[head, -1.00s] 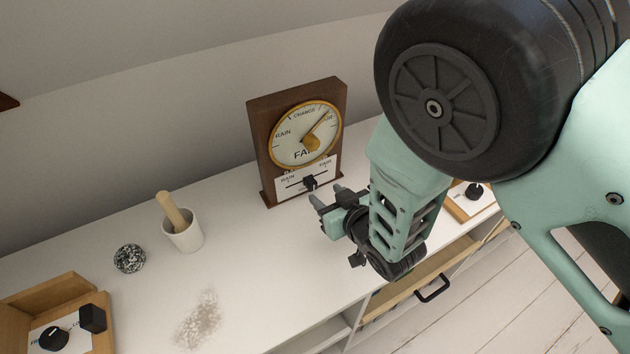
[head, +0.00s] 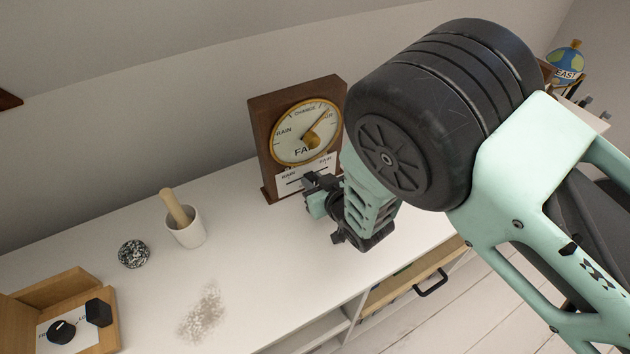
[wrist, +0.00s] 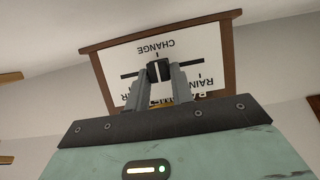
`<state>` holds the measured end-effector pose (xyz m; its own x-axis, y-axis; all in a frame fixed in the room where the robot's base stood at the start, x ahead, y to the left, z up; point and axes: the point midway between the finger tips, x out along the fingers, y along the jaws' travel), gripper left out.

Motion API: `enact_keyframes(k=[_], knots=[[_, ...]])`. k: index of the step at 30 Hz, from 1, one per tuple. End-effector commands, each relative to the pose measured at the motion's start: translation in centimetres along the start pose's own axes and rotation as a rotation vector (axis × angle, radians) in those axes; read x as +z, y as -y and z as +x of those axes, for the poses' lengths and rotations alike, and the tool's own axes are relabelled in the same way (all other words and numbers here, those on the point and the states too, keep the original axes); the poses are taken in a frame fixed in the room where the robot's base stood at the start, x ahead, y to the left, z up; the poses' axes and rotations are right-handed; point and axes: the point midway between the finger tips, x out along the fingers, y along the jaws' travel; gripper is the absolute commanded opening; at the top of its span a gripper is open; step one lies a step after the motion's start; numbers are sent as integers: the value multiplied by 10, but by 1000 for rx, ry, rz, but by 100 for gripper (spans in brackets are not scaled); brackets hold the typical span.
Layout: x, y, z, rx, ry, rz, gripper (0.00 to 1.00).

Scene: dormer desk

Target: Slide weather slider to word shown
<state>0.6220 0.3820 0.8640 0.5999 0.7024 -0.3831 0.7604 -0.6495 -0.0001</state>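The weather instrument (head: 263,140) is a brown wooden case standing upright at the back of the white desk. Below is a white slider plate (head: 289,173) with RAIN at left and FAIR at right in the head view. The wrist view shows this plate (wrist: 195,60) upside down, with CHANGE at the middle of the track. The black slider knob (wrist: 158,71) sits near mid-track, at CHANGE. My gripper (wrist: 159,76) has its fingertips close against both sides of the knob and appears shut on it.
A white mortar with a wooden pestle (head: 186,228) and a speckled ball (head: 134,254) stand to the left. A wooden box with black knobs (head: 60,331) is at the lower left. The desk between is clear, apart from a speckled patch (head: 203,312).

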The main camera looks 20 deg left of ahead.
Motion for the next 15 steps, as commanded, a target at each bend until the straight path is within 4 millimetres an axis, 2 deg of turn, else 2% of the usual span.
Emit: enact_keyframes(k=[5, 12, 15], knots=[[1, -6, 0, 2, -1, 2, 0], [2, -42, 1, 4, -2, 3, 0], [1, -52, 1, 2, -2, 2, 0]])
